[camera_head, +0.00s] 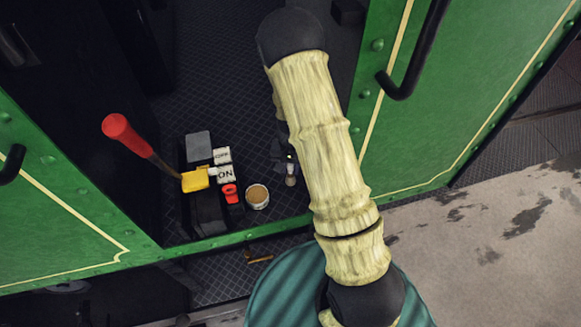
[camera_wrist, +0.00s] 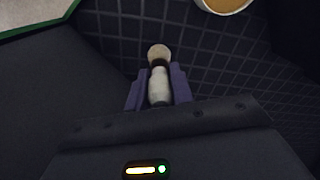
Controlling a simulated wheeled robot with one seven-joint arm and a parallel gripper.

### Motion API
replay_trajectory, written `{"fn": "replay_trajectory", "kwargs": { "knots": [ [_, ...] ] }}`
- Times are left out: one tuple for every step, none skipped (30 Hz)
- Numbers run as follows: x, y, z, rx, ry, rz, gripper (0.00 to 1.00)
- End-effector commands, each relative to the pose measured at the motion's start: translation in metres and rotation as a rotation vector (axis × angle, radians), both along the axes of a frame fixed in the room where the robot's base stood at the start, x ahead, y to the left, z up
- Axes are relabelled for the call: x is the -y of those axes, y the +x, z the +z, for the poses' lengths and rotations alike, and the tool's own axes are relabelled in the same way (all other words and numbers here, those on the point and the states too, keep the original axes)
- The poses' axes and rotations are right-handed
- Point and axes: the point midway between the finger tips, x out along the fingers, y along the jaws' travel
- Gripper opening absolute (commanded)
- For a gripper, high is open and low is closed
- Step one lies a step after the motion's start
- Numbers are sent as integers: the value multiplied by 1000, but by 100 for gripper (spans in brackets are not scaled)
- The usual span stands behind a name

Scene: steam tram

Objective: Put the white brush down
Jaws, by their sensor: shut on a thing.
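My gripper (camera_wrist: 158,90) is shut on the white brush (camera_wrist: 160,86), as the wrist view shows. The brush has a white body, a dark band and a pale tan round end that points away from the gripper. In the head view the brush (camera_head: 291,180) shows as a small pale piece below my dark gripper (camera_head: 287,160), left of my bamboo-like arm. It is over the dark patterned floor inside the green tram doorway. I cannot tell whether the brush touches the floor.
A round tin with tan contents (camera_head: 257,196) stands left of the brush. Further left are a red-handled lever (camera_head: 116,127), a yellow block (camera_head: 195,180), ON and OFF labels (camera_head: 225,174) and a red piece (camera_head: 230,194). Green side panels (camera_head: 425,130) flank the doorway. Patterned floor behind is clear.

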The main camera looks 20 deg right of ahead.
Motion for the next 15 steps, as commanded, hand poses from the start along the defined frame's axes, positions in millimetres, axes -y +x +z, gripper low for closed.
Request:
{"fn": "replay_trajectory", "kwargs": {
  "knots": [
    [0, 0, -4, -2, 1, 0, 0],
    [0, 0, -6, -1, 0, 1, 0],
    [0, 0, -8, -1, 0, 1, 0],
    [0, 0, -8, 0, 0, 1, 0],
    [0, 0, -8, 0, 0, 1, 0],
    [0, 0, -8, 0, 0, 1, 0],
    [0, 0, -8, 0, 0, 1, 0],
    [0, 0, -8, 0, 0, 1, 0],
    [0, 0, -8, 0, 0, 1, 0],
    [0, 0, -8, 0, 0, 1, 0],
    [0, 0, -9, 0, 0, 1, 0],
    [0, 0, -10, 0, 0, 1, 0],
    [0, 0, -11, 0, 0, 1, 0],
    [-1, 0, -12, 0, 0, 2, 0],
    [-1, 0, -11, 0, 0, 2, 29]
  ]
}}
